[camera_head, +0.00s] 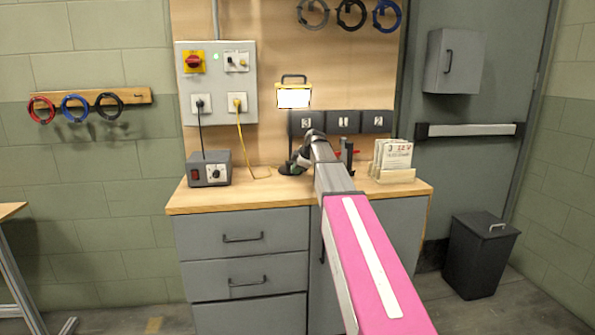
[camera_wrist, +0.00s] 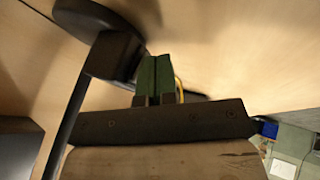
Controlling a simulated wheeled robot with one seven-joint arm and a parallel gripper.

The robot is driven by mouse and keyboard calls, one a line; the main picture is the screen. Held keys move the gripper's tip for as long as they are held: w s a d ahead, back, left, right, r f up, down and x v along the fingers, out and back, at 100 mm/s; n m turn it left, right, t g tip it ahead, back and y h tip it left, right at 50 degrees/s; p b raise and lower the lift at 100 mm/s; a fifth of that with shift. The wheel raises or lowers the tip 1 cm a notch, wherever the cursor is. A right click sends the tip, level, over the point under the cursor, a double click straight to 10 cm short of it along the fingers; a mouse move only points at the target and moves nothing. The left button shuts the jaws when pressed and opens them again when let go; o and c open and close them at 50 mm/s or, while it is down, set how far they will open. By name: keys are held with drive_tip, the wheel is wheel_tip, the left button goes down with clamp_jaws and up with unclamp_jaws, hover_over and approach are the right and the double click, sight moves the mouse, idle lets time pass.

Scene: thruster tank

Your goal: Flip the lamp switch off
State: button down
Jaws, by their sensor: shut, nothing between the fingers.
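A lit work lamp (camera_head: 293,96) with a yellow frame shows in the head view above the bench, in front of the wooden back panel. A dark round base (camera_head: 291,170) stands on the bench below it. In the wrist view a black disc (camera_wrist: 95,14), a dark block (camera_wrist: 116,56) and a long dark bar (camera_wrist: 75,110) appear, probably the lamp's stand. My gripper (camera_wrist: 154,62) is shut and empty, its green fingertips right beside the block; I cannot tell whether they touch. In the head view my gripper (camera_head: 297,160) is low over the bench. I cannot make out the lamp switch.
A grey electrical panel (camera_head: 215,83) with a red knob hangs at left. A grey box (camera_head: 209,169) stands on the bench (camera_head: 230,199). A yellow cable (camera_head: 241,135) runs down to the bench. Numbered boxes (camera_head: 342,122) and a card holder (camera_head: 394,178) lie to the right.

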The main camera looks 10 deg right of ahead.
idle(0.3)
drive_tip(key=shift+w+f+t, duration=0.1)
drive_tip(key=shift+w+t, duration=0.1)
drive_tip(key=shift+t, duration=0.1)
drive_tip(key=shift+r, duration=0.85)
